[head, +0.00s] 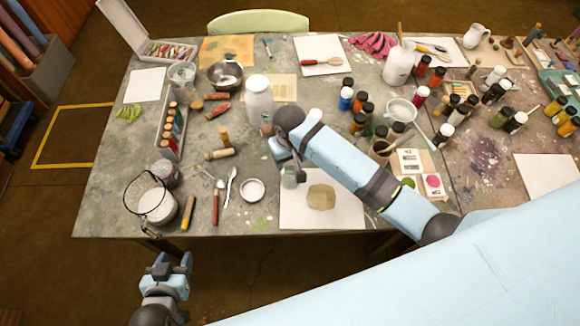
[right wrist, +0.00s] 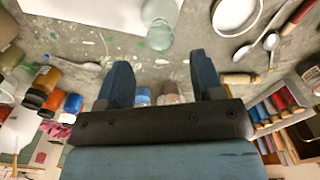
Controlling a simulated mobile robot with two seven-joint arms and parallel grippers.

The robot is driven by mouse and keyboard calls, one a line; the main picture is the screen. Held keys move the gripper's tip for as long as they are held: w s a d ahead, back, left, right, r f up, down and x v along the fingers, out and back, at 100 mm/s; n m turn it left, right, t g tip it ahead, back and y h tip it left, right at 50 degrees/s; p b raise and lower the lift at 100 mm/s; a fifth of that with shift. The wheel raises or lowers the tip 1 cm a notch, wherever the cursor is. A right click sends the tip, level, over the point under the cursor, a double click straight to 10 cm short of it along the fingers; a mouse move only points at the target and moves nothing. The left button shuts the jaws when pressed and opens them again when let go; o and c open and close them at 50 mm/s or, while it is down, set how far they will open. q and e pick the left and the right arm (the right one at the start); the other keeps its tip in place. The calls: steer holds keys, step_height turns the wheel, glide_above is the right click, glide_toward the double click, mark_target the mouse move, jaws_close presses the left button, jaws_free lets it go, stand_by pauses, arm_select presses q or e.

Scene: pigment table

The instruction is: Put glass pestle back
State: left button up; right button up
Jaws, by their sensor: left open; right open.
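The glass pestle (head: 289,178), a small clear greenish piece, stands at the left edge of a white sheet (head: 345,212) near the table's front. It also shows in the right wrist view (right wrist: 159,22), beyond the fingertips and apart from them. My right gripper (head: 286,157) is over the table just behind the pestle, partly hidden by its own wrist. In the right wrist view its two blue fingers (right wrist: 162,72) are spread with nothing held between them. My left gripper (head: 176,266) is open and empty, off the table's front edge at lower left.
An ochre patch (head: 321,197) lies on the sheet. A small white dish (head: 252,189), spoons and a red-handled tool (head: 216,206) lie to its left. A white bottle (head: 259,98) stands behind my right gripper. Several paint bottles crowd the table beyond my right arm.

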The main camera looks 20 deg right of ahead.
steer(key=shift+r, duration=1.4)
steer(key=s+f+t+y, duration=0.3)
steer(key=s+f+t, duration=0.2)
steer(key=s+f, duration=0.25)
steer(key=s+d+r+n+t, duration=0.1)
steer(key=s+d+t, duration=0.1)
steer(key=s, duration=0.3)
steer(key=s+d+r+t, duration=0.2)
steer(key=s+d+t, duration=0.1)
steer(key=s+t, duration=0.1)
steer(key=shift+s+d+r+n, duration=0.25)
steer(key=shift+s+n, duration=0.15)
steer(key=shift+s, duration=0.1)
